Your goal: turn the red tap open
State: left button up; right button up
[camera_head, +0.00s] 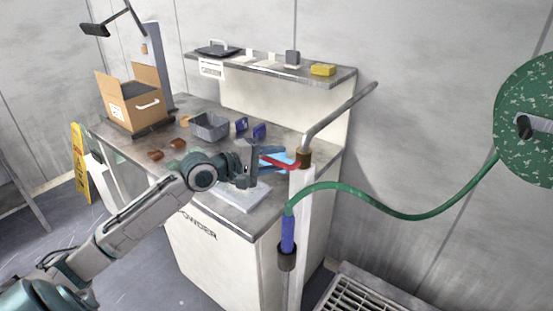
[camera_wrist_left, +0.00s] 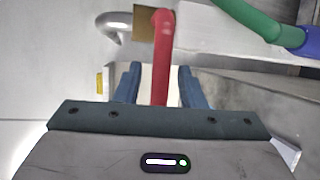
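The red tap lever (camera_head: 284,164) sticks out to the left from a brown-brass fitting (camera_head: 304,157) on top of a white post, below a grey bent spout. In the left wrist view the lever (camera_wrist_left: 161,60) runs down between the two blue fingers. My left gripper (camera_head: 266,158) is at the lever's free end, its fingers open on either side, with a visible gap to each. The lever's lower end is hidden behind the gripper body in the wrist view. My right gripper is not in view.
A green hose (camera_head: 400,216) with a blue end (camera_head: 288,232) hangs by the post. Behind my gripper is a worktop with a grey bin (camera_head: 209,127), a cardboard box (camera_head: 133,100) and small blue boxes (camera_head: 259,131). A floor grate (camera_head: 362,294) lies at the front right.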

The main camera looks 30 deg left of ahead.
pick_arm(q)
jog(key=shift+w+d+f, duration=0.1)
jog(key=shift+w+d, duration=0.1)
jog(key=shift+w, duration=0.15)
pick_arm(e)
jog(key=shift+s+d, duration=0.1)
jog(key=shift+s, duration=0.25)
pick_arm(q)
jog(key=shift+c, duration=0.3)
grip_shut()
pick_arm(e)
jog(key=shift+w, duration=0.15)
